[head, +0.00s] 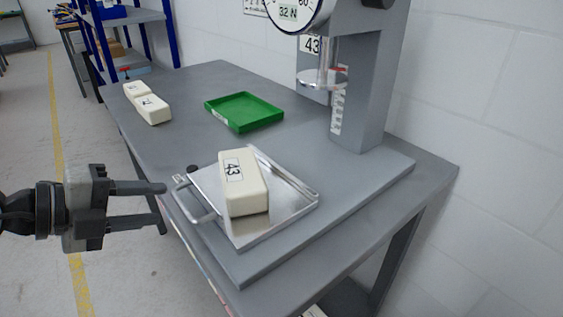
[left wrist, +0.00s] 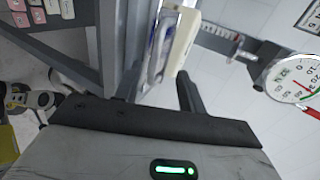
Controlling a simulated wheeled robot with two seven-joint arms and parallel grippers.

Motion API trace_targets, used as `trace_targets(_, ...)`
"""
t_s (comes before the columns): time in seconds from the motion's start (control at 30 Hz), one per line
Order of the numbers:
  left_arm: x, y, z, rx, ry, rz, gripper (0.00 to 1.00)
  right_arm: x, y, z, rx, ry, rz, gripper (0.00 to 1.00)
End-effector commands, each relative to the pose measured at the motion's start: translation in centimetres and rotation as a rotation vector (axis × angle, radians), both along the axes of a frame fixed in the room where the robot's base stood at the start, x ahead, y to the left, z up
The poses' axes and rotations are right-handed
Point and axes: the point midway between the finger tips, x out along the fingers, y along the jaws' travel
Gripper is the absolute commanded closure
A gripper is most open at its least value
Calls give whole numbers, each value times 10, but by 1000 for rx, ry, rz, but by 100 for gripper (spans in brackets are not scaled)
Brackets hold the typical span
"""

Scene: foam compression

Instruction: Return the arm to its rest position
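My left gripper (head: 164,208) is open and empty, left of the table's front edge, with its two fingers apart and pointing right at the metal tray's handle. The fingers look apart from the handle. The metal tray (head: 285,212) sits on the base of the press. A cream foam block (head: 245,190) marked 43 lies in it. In the left wrist view, the foam block (left wrist: 182,40) shows beyond one dark finger (left wrist: 188,95). The other finger is hard to make out there. My right gripper is not in view.
The press (head: 365,90) carries a label 43 and a dial (head: 292,12) reading 32 N. The dial also shows in the left wrist view (left wrist: 292,78). An empty green tray (head: 243,111) and two more foam blocks (head: 153,110) stand farther back on the table (head: 190,85). Floor is open at left.

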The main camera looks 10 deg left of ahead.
Motion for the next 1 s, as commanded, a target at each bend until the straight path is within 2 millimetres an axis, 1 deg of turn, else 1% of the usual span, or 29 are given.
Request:
trace_targets(0.13, -4, 4, 3, 2, -1, -1, 60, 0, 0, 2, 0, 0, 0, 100)
trace_targets(0.47, -4, 2, 4, -8, -6, -3, 60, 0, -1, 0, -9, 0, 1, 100)
trace_targets(0.57, -4, -15, 16, -136, -72, -20, 60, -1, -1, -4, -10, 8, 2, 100)
trace_targets(0.63, -3, -28, 34, -292, -152, -14, 60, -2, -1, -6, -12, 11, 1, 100)
trace_targets(0.67, -3, -31, 43, -370, -190, 0, 60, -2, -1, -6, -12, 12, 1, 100)
trace_targets(0.7, -1, -33, 56, -484, -242, 34, 60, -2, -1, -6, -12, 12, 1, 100)
trace_targets(0.77, 3, -27, 72, -653, -309, 120, 60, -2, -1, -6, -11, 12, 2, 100)
trace_targets(0.8, 6, -18, 79, -759, -342, 197, 60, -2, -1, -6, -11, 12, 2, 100)
trace_targets(0.87, 10, -1, 81, -901, -371, 338, 60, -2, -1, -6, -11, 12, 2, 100)
trace_targets(0.9, 14, 14, 77, -984, -374, 449, 60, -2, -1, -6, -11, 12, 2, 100)
trace_targets(0.97, 17, 35, 62, -1086, -352, 632, 60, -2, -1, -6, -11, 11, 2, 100)
trace_targets(1.0, 18, 48, 45, -1139, -317, 764, 60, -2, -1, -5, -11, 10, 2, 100)
